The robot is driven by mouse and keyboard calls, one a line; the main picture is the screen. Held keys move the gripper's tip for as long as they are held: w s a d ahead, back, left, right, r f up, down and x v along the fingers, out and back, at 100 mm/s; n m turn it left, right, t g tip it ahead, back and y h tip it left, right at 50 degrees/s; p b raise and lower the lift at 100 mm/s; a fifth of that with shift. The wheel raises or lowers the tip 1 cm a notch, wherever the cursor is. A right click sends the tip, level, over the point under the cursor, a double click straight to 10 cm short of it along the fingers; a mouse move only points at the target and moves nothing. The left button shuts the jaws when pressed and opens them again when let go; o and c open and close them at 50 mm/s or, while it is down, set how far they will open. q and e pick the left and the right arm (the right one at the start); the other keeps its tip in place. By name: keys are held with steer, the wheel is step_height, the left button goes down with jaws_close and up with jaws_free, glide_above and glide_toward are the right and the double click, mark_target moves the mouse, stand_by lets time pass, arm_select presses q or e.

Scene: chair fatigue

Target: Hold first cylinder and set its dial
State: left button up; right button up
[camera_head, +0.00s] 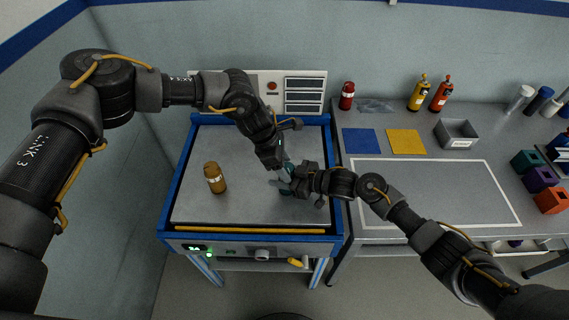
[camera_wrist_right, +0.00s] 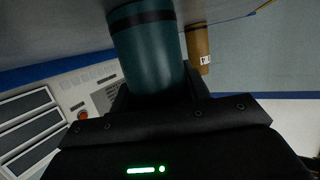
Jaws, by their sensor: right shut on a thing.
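A teal cylinder (camera_wrist_right: 150,55) with a dark band stands between the fingers of my right gripper (camera_wrist_right: 155,95) in the right wrist view. In the head view only a small teal part of this cylinder (camera_head: 285,188) shows between the two grippers. My right gripper (camera_head: 293,182) is shut on it from the right. My left gripper (camera_head: 282,168) points down right above the cylinder's top, close to my right gripper. Its fingers are too small and overlapped to show if they are open. The cylinder's dial is hidden.
A brown cylinder (camera_head: 215,178) stands at the left on the blue-framed bench (camera_head: 240,215); it also shows in the right wrist view (camera_wrist_right: 199,48). A control panel (camera_head: 302,92) is behind. The right table (camera_head: 435,190) holds a grey bin (camera_head: 456,134) and yellow (camera_head: 418,92) and red bottles (camera_head: 441,93).

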arm_select(q)
steer(key=shift+r, duration=0.1)
steer(key=v, duration=1.2)
arm_select(e)
steer(key=o, duration=1.3)
